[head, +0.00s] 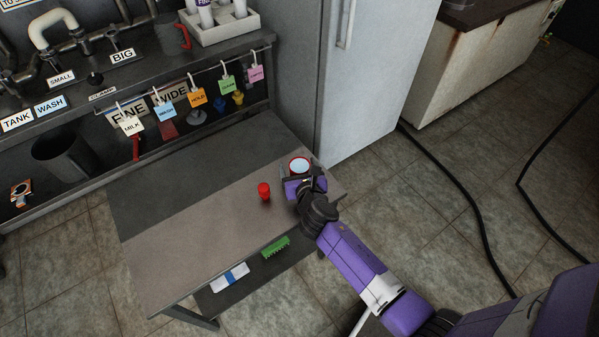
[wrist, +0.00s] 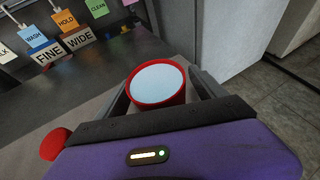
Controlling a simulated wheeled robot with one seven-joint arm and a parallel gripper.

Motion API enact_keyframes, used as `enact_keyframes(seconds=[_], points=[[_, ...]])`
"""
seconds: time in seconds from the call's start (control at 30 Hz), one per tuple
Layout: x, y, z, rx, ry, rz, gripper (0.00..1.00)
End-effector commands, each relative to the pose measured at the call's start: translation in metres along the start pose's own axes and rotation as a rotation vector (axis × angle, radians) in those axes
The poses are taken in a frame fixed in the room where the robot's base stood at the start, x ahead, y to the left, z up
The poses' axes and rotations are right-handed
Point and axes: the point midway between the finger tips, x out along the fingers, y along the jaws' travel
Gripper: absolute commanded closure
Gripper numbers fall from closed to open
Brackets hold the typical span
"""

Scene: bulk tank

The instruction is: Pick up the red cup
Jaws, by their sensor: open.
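The red cup (head: 300,162) stands at the right end of the grey table. It has a red rim and a pale, flat-looking inside. In the wrist view the cup (wrist: 168,98) is upright, and its lower part is hidden behind my gripper body. My gripper (wrist: 160,92) is open, with one finger to the left and one to the right of the cup. I cannot tell whether either finger touches it. In the head view my gripper (head: 302,178) is at the near side of the cup and partly covers it.
A small red object (head: 264,191) stands left of my gripper on the table (head: 190,225); it also shows in the wrist view (wrist: 54,143). A green brush-like thing (head: 275,247) lies on the lower shelf. A tall grey cabinet (head: 372,75) stands behind the cup. The table's left side is clear.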

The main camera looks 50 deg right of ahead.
Motion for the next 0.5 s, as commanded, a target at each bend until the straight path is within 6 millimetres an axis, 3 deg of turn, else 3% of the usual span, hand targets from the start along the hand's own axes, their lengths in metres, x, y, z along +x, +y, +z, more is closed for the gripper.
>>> enact_keyframes(seconds=[0.33, 0.5], points=[[0.0084, -0.0001, 0.0003, 0.001, 0.000, 0.001, 0.20], [0.0082, 0.0001, 0.0002, 0.001, 0.000, 0.001, 0.54]])
